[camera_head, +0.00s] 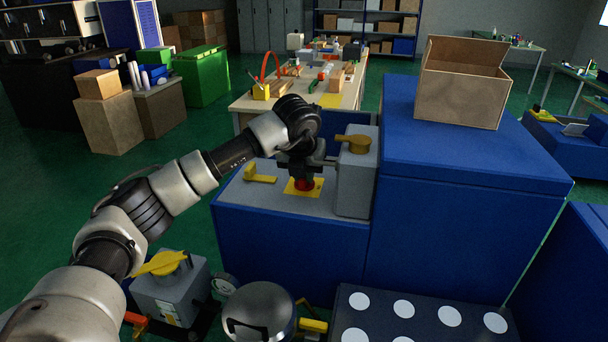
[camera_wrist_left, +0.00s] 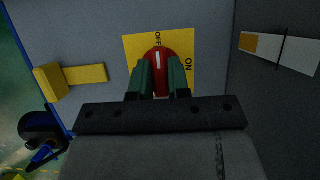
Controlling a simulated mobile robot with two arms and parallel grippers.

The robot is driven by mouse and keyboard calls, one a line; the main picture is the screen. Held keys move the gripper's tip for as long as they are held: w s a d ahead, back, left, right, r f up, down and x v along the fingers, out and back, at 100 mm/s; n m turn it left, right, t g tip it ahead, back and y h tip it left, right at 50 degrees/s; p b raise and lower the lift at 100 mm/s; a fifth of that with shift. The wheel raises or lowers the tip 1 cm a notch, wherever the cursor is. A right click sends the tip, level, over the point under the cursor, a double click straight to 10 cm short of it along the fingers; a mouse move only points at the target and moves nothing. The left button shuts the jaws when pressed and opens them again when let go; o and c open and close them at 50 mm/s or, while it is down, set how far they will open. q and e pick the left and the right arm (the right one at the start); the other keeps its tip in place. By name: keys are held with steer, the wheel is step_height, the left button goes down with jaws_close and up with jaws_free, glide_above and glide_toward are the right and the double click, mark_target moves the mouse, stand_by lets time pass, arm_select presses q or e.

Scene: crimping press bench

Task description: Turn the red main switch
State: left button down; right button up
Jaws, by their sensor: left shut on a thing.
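The red main switch (camera_head: 304,184) sits on a yellow plate (camera_head: 317,187) on the grey top of a blue cabinet. In the left wrist view the red switch (camera_wrist_left: 158,56) has a white mark near the "OFF" label at the top of the plate (camera_wrist_left: 186,42); "ON" is at the right. My left gripper (camera_head: 304,178) points down over the switch. Its two green-padded fingers (camera_wrist_left: 160,80) are shut on the sides of the switch, hiding part of it. My right gripper is in neither view.
A grey box with a yellow handle (camera_head: 353,144) stands right beside the switch. A yellow lever (camera_head: 260,175) lies to its left. A blue block (camera_head: 470,150) bearing an open cardboard box (camera_head: 462,95) rises at the right.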

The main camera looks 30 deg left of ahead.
arm_select(q)
steer(key=shift+r, duration=0.15)
stand_by(0.3)
steer(key=c, duration=1.1)
jaws_free()
steer(key=b+v, duration=0.2)
steer(key=v, duration=0.8)
steer(key=shift+s+d+r, duration=0.1)
steer(key=shift+s+r, duration=0.1)
steer(key=shift+r, duration=0.1)
